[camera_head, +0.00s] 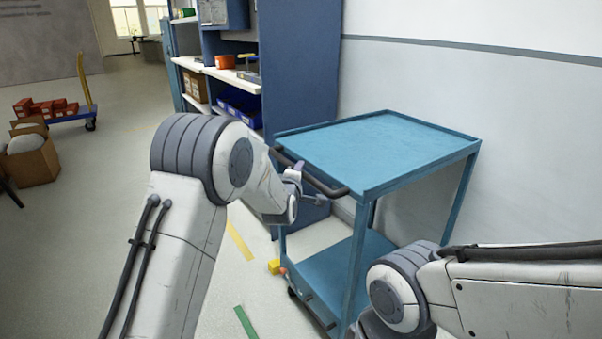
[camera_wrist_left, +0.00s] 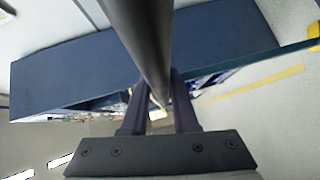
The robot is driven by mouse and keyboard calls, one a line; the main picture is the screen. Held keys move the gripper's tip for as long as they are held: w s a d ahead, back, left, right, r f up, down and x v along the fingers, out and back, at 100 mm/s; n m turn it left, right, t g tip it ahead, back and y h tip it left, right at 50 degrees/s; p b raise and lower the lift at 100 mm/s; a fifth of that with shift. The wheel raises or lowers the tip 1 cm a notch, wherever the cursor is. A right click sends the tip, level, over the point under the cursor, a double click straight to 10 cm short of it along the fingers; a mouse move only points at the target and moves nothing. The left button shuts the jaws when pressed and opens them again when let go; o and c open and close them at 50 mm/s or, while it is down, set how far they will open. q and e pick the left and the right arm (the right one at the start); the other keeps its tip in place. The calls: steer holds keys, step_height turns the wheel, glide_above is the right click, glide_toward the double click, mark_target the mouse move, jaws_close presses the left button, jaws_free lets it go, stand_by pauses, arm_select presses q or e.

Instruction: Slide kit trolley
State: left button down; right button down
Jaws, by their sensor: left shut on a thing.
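The kit trolley (camera_head: 385,146) is a blue two-shelf cart standing beside the white wall. It has a dark push handle (camera_head: 312,174) along its near left edge. My left gripper (camera_head: 300,184) is at this handle, partly hidden by my left wrist. In the left wrist view the dark handle bar (camera_wrist_left: 146,40) runs between the two fingers of my left gripper (camera_wrist_left: 160,98), which are shut on it. My right arm comes in from the right in front of the trolley's lower part. Its gripper does not show.
A blue shelving unit (camera_head: 300,65) with bins stands behind the trolley, close to it. A flat cart with red boxes (camera_head: 50,107) and cardboard boxes (camera_head: 33,160) are at the far left. Yellow (camera_head: 239,240) and green (camera_head: 246,322) strips mark the floor. Open floor lies to the left.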

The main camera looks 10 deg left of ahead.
arm_select(q)
steer(key=c, duration=0.7)
jaws_free()
steer(key=shift+w+d, duration=0.2)
steer(key=shift+d, duration=0.15)
steer(key=shift+a, duration=0.1)
steer(key=shift+s+a, duration=0.1)
steer(key=shift+s, duration=0.05)
steer(key=shift+s+r, duration=0.1)
steer(key=shift+s, duration=0.2)
steer(key=s, duration=0.6)
steer(key=s+r, duration=0.1)
steer(key=s, duration=0.2)
steer(key=shift+s+a+r+p, duration=0.1)
steer(key=shift+s+a+p, duration=0.15)
steer(key=shift+p, duration=0.05)
